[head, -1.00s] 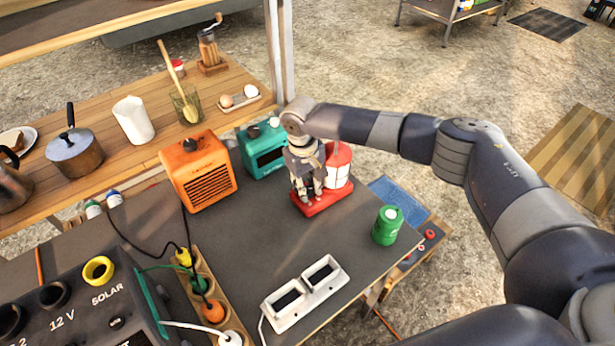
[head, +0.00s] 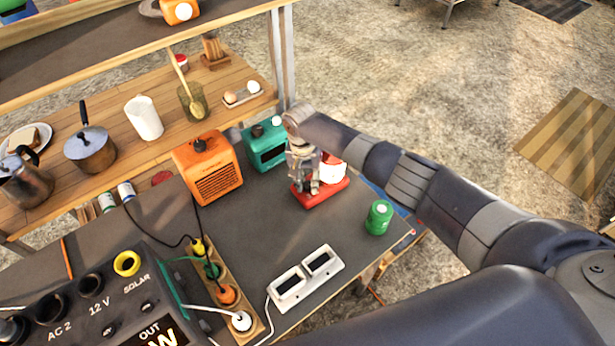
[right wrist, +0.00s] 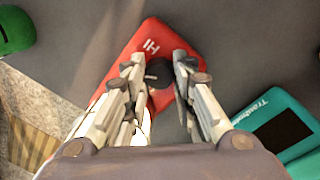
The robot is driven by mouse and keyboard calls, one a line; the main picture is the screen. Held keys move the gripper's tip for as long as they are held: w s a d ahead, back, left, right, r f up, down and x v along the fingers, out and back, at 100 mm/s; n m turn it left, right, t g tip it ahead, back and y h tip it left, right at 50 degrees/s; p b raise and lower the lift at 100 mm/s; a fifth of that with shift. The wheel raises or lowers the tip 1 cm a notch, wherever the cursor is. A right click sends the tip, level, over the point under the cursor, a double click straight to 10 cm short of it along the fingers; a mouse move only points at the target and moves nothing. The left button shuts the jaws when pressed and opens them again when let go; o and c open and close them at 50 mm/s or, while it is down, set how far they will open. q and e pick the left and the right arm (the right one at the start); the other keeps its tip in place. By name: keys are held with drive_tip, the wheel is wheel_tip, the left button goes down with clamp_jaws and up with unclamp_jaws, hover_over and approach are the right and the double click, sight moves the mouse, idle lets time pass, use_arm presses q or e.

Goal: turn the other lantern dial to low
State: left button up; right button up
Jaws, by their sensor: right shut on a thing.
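The red lantern stands on the dark table top, its red base (head: 334,186) and white globe (head: 333,170) partly hidden behind my right gripper (head: 307,184). In the right wrist view the red base (right wrist: 200,42) shows a white "HI" mark, and a small black dial (right wrist: 160,74) sits between the fingertips of my right gripper (right wrist: 158,68). The gripper points down and is shut on the dial. The dial's low mark is not visible, and I cannot tell its exact setting. My left gripper is out of view.
A teal box (head: 265,146) and an orange heater (head: 208,168) stand left of the lantern. A green can (head: 378,217) stands to the right, near the table edge. A white two-panel device (head: 306,275) and a power strip (head: 222,284) lie in front.

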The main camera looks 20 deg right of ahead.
sight(305, 183)
drive_tip(key=shift+m, duration=0.4)
drive_tip(key=o, duration=0.8)
wheel_tip(305, 183, up, 12)
drive_tip(key=shift+w+a, duration=0.3)
drive_tip(key=shift+a, duration=0.05)
idle(0.4)
